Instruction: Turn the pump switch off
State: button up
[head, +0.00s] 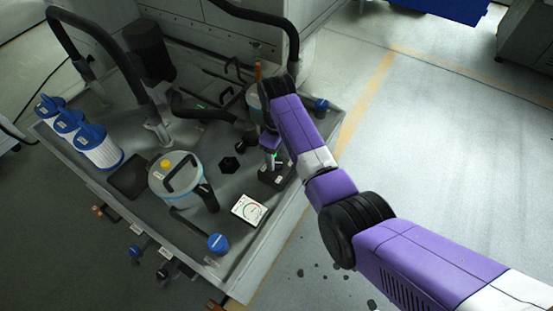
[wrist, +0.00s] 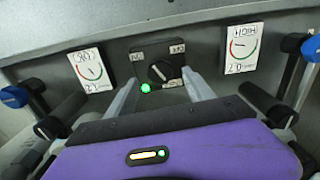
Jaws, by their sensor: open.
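The pump switch (wrist: 162,71) is a black rotary knob on a dark plate, in the middle of the wrist view. Its pale mark lies aslant. Two small labels sit above it, left and right, too small to read surely. A green lamp (wrist: 145,88) glows just below left of the knob. My gripper (wrist: 160,78) is open, with one finger on each side of the knob in the picture; whether they touch it I cannot tell. In the head view my gripper (head: 270,145) points down over a small dark box, and the knob is hidden.
Two dial gauges flank the switch, left (wrist: 90,70) and right (wrist: 241,48). Blue-handled valves (wrist: 14,96) stand at both sides. In the head view, a lidded grey canister (head: 175,178), blue-topped filters (head: 97,146) and black hoses crowd the tray.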

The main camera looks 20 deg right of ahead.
aim_at(277, 162)
jog(key=shift+f, duration=1.6)
grip_shut()
jog(key=shift+m, duration=0.3)
jog(key=m+p, duration=0.1)
jog(key=m, duration=0.4)
jog(key=shift+r+m+p, duration=0.1)
jog(key=shift+m+p, duration=0.2)
jog(key=m, duration=0.5)
jog(key=shift+m+p, duration=0.35)
jog(key=shift+m, duration=0.05)
